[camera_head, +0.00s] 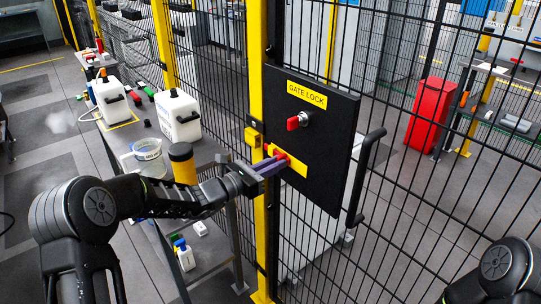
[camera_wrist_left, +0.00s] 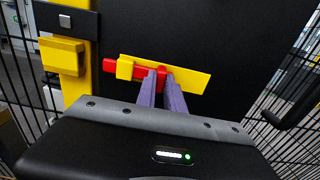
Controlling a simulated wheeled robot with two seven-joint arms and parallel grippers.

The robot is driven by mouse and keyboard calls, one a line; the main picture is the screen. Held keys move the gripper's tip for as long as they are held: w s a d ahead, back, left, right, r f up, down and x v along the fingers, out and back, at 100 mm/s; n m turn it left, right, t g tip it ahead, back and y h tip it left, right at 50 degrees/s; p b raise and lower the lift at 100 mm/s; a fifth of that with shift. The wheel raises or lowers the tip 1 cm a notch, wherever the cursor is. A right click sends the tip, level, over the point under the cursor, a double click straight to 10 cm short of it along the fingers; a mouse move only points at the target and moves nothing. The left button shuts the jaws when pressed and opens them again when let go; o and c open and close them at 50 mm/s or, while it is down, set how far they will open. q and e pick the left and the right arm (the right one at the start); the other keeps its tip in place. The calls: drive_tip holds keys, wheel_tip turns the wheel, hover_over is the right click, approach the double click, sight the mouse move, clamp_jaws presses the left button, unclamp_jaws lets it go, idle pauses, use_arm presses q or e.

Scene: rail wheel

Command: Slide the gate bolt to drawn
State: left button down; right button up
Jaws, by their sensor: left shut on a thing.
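The gate bolt (camera_wrist_left: 125,66) is a red bar on a yellow plate (camera_wrist_left: 190,80), fixed to the black gate lock panel. The red end also shows in the head view (camera_head: 281,155). My left gripper (camera_head: 280,162) reaches the bolt from the left. In the left wrist view its two purple fingers (camera_wrist_left: 161,76) are shut on the red bolt's knob. A yellow keeper block (camera_wrist_left: 62,56) sits on the yellow post to the left of the bolt, with a gap between them. The fingers hide part of the bolt. My right gripper is not in view; only part of my right arm shows.
Above the bolt is a red key knob (camera_head: 297,121) under a "GATE LOCK" label (camera_head: 306,94). A black gate handle (camera_head: 364,178) stands to the right. A bench (camera_head: 205,155) with white canisters (camera_head: 178,116) and a yellow-black jar (camera_head: 183,163) lies left, near my left arm.

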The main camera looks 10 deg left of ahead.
use_arm(q)
drive_tip(key=shift+s+d+b, duration=0.5)
drive_tip(key=shift+s+d, duration=0.25)
drive_tip(key=shift+d, duration=0.2)
drive_tip(key=shift+s+d+f, duration=0.1)
drive_tip(key=shift+s+d, duration=0.05)
drive_tip(key=shift+d, duration=0.05)
drive_tip(key=shift+s+d+b, duration=0.1)
drive_tip(key=shift+b, duration=0.25)
drive_tip(key=c, duration=1.2)
unclamp_jaws()
drive_tip(key=shift+c, duration=0.2)
drive_tip(key=v, duration=0.6)
